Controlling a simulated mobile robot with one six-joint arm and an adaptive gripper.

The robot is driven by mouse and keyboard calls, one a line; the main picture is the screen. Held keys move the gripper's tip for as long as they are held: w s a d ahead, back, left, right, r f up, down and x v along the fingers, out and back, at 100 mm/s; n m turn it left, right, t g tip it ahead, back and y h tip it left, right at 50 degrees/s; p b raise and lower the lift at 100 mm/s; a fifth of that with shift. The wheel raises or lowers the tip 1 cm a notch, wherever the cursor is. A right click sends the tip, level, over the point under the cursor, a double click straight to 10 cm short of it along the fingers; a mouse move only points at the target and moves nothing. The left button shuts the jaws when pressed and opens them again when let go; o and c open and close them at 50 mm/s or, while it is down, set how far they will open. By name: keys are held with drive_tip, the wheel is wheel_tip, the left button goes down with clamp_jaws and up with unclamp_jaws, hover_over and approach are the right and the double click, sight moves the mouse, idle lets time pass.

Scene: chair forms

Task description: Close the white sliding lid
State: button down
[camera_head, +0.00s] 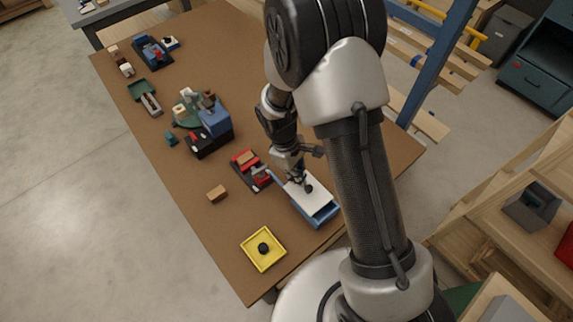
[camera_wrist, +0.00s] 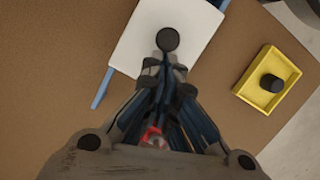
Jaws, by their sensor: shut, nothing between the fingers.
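The white sliding lid (camera_head: 315,198) lies on a long blue box (camera_head: 325,217) near the table's right edge. Blue shows along the box's near end and at its far left corner. A black round knob (camera_head: 308,188) stands on the lid. In the wrist view the lid (camera_wrist: 195,30) fills the top middle, with the knob (camera_wrist: 167,39) and a strip of blue rail (camera_wrist: 102,90) at its left. My gripper (camera_head: 299,180) is shut and empty, with its fingertips (camera_wrist: 164,66) right beside the knob. I cannot tell whether they touch it. My arm hides some of the box's surroundings.
A yellow tray (camera_head: 252,258) with a black knob-like piece stands near the front edge. A red holder (camera_head: 243,163) is close to the box's left, and a small brown block (camera_head: 217,193) lies beyond it. Bare brown table lies between box and tray.

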drive_tip(key=s+d, duration=0.2)
drive_tip(key=s, duration=0.1)
drive_tip(key=shift+f, duration=0.1)
drive_tip(key=v, duration=1.2)
wheel_tip(320, 180, up, 6)
drive_tip(key=m+t, duration=0.1)
drive_tip(key=m, duration=0.1)
hover_over(306, 191)
drive_tip(key=w+a, duration=0.1)
drive_tip(key=w, duration=0.1)
drive_tip(key=s+d+r+m+t+y, duration=0.1)
drive_tip(key=s+d+r+m+t, duration=0.15)
drive_tip(key=s+r, duration=0.35)
drive_tip(key=s+d+r+m+t+y, duration=0.1)
drive_tip(key=s+d+r+m+t, duration=0.1)
drive_tip(key=s+r+m, duration=0.4)
drive_tip(key=shift+s+d+r+t, duration=0.45)
drive_tip(key=shift+s+r, duration=0.7)
drive_tip(key=shift+s, duration=0.35)
